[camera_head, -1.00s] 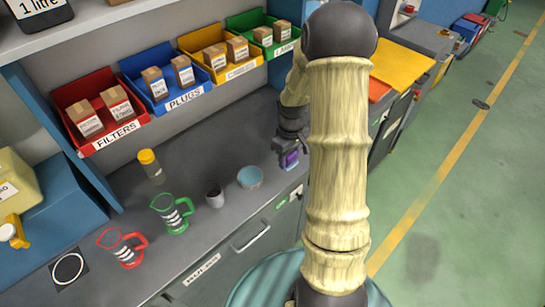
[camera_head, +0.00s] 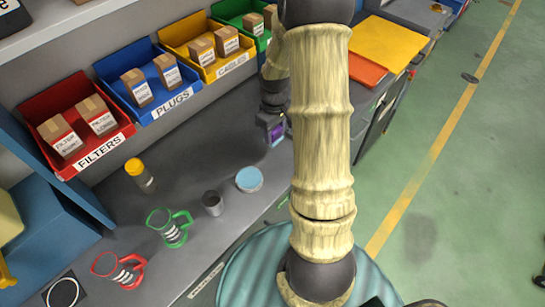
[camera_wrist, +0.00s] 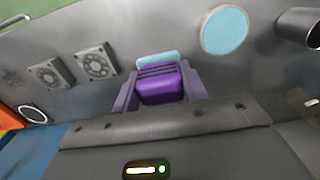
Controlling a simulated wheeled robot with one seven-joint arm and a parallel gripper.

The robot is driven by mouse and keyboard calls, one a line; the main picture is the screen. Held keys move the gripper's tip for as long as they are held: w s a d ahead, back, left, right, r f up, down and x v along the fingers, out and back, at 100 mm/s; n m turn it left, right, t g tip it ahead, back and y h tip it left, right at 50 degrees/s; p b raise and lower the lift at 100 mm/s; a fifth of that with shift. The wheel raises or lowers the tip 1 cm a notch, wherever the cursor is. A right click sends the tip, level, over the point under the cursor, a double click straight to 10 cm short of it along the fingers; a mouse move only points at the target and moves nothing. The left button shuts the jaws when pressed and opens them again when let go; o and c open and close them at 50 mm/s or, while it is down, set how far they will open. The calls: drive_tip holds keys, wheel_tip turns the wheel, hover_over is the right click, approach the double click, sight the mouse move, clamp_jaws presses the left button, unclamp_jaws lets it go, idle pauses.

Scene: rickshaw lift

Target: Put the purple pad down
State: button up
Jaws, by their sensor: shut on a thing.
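My gripper (camera_head: 275,130) is over the grey bench, behind and to the right of a round tin with a light blue top (camera_head: 249,179). It is shut on the purple pad (camera_head: 277,136). In the wrist view, the ridged purple pad (camera_wrist: 160,85) sits between my two gripper fingers (camera_wrist: 160,90). A light blue strip (camera_wrist: 158,57) shows just beyond the pad; I cannot tell if it is part of it. Whether the pad touches the bench is not clear.
Labelled bins, such as the blue one (camera_head: 155,85), line the back. Bare bench (camera_head: 205,150) lies between.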

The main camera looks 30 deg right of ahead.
drive_tip(key=shift+f, duration=0.1)
wheel_tip(320, 180, down, 6)
drive_tip(key=shift+r+p, duration=0.15)
drive_tip(key=shift+p, duration=0.55)
drive_tip(key=shift+f+p, duration=0.55)
drive_tip(key=shift+f, duration=1.55)
drive_tip(key=shift+f, duration=0.1)
drive_tip(key=o, duration=1)
drive_tip(key=shift+c, duration=0.2)
wheel_tip(320, 180, up, 12)
drive_tip(key=b, duration=0.3)
